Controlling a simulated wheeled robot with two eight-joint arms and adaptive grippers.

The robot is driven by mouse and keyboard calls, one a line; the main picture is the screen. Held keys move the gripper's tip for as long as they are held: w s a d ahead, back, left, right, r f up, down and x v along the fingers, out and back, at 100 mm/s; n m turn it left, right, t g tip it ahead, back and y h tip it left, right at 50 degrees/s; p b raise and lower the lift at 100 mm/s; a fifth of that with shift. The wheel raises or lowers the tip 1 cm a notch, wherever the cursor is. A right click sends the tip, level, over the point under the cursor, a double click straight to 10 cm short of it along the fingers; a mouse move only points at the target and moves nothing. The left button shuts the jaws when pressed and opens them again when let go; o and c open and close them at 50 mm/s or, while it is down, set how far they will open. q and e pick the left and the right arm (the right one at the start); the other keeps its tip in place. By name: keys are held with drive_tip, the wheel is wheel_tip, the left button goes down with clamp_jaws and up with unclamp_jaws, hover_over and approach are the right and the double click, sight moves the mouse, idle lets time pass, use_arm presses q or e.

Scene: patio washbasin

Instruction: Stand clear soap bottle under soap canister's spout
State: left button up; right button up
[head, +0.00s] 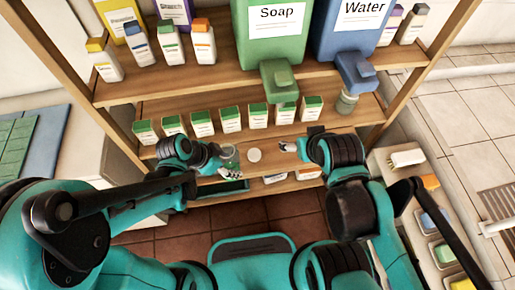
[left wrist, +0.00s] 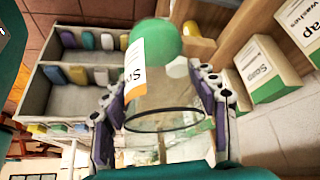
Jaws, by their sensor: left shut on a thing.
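The green soap canister (head: 270,30) stands on the upper shelf, its green spout (head: 281,82) hanging over the shelf's front edge. My left gripper (head: 229,163) is below and left of this spout, over the lower shelf. It is shut on a clear bottle (head: 228,152), small in the head view. In the left wrist view the clear bottle (left wrist: 165,112), with a white and orange label and a dark ring, sits between both fingers (left wrist: 160,98). A rounded green shape shows beyond it. My right gripper (head: 290,147) is right of the spout; its fingers are too small to read.
A blue water canister (head: 345,28) stands right of the soap canister, with a jar (head: 346,103) beneath its spout. A row of green-topped boxes (head: 231,119) lines the middle shelf. A round white disc (head: 255,155) lies between my grippers. A wooden post (head: 418,70) bounds the right.

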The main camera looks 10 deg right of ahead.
use_arm(q)
drive_tip(key=shift+w+d+f+b, duration=0.6)
drive_tip(key=shift+w+d+b, duration=0.45)
drive_tip(key=shift+d, duration=1.65)
drive_tip(key=shift+w+d+f+b, duration=0.6)
drive_tip(key=shift+w+d, duration=0.8)
drive_tip(key=shift+d, duration=1.3)
drive_tip(key=shift+w+d+f+b, duration=0.55)
drive_tip(key=shift+w+d+b, duration=0.5)
drive_tip(key=shift+d, duration=1.65)
drive_tip(key=shift+w, duration=0.1)
drive_tip(key=shift+f, duration=0.25)
drive_tip(key=o, duration=1.2)
drive_tip(key=shift+r, duration=0.1)
